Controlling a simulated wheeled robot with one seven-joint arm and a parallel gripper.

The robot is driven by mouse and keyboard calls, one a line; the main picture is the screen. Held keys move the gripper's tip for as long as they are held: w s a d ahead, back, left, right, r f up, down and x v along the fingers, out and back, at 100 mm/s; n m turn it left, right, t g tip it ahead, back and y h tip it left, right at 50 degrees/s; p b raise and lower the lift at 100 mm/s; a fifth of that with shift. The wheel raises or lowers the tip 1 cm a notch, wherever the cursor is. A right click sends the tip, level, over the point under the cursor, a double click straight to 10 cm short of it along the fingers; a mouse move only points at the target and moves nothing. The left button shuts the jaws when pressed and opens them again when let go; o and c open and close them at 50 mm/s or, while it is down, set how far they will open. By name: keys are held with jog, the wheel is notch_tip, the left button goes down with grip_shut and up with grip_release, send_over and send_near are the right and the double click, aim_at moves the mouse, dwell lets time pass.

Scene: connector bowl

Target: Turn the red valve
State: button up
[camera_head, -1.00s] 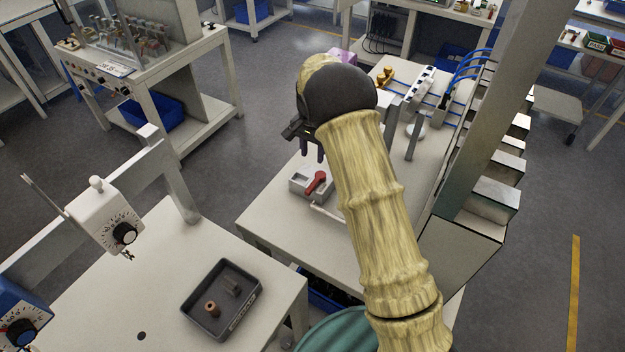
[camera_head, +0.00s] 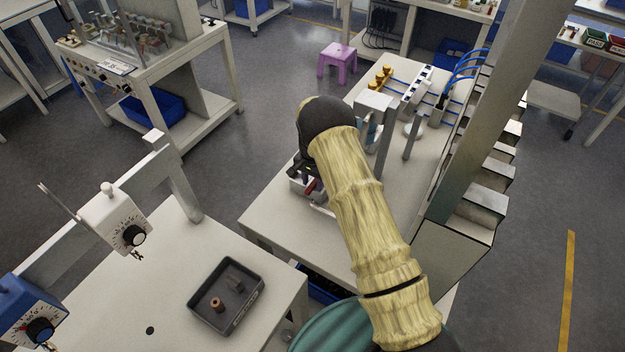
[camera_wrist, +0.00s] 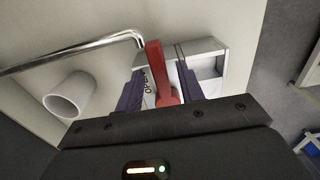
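The red valve (camera_wrist: 157,70) is a lever handle on a light grey box (camera_wrist: 203,50) on the workbench. In the wrist view it stands between the two dark fingers of my gripper (camera_wrist: 160,92). The fingers are apart, with a visible gap on each side of the handle. In the head view my gripper (camera_head: 303,172) is low over the box, and only a small part of the red handle (camera_head: 314,187) shows. My arm hides much of the valve there.
A bent metal pipe (camera_wrist: 80,50) runs close left of the valve. A white cylinder (camera_wrist: 70,95) stands on the workbench (camera_head: 275,215). Metal posts (camera_head: 372,110) rise behind my arm. A dark tray (camera_head: 240,312) lies on the nearer table.

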jog(key=shift+c, duration=0.2)
grip_shut()
jog(key=shift+a, duration=0.3)
